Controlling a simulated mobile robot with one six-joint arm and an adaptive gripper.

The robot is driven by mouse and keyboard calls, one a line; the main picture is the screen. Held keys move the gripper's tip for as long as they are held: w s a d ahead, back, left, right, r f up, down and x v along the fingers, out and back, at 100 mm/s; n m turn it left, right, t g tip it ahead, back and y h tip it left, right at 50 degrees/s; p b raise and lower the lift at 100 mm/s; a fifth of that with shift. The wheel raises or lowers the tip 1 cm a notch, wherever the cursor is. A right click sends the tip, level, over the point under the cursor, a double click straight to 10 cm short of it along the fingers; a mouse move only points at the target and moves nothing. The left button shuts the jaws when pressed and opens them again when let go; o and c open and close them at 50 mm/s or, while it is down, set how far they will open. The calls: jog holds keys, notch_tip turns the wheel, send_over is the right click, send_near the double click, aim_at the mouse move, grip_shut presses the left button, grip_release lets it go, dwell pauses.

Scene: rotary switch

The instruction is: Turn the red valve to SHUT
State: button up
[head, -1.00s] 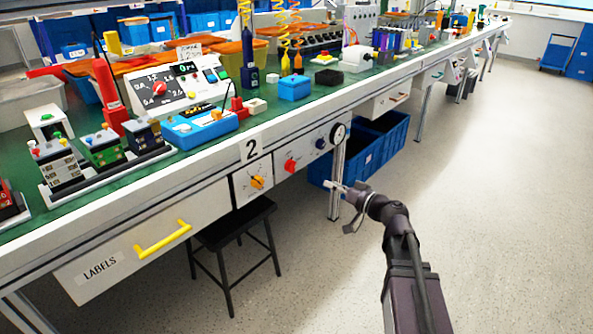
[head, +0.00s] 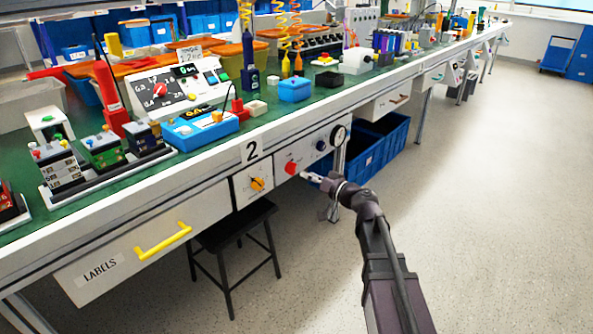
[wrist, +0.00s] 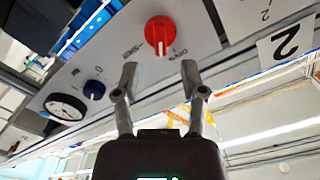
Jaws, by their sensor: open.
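The red valve (head: 291,167) is a round knob on the white panel under the bench edge, below and right of the "2" label. In the wrist view the red valve (wrist: 159,33) sits just beyond my fingertips, with a pale pointer bar on its face. Small lettering is printed around it, too small to read surely. My gripper (head: 309,176) is open and empty, close to the right of the valve in the head view. In the wrist view my gripper (wrist: 160,72) has its two fingers apart, the valve centred between and beyond them, not visibly touching.
A blue knob (wrist: 94,90) and a round gauge (wrist: 66,107) share the panel; the gauge also shows in the head view (head: 338,135). An orange rotary knob (head: 257,184) is to the left. A black stool (head: 235,222) stands below. Blue crates (head: 384,140) are behind my arm.

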aim_at(293, 167)
jog(key=shift+x, duration=2.55)
jog(key=shift+c, duration=0.2)
grip_shut()
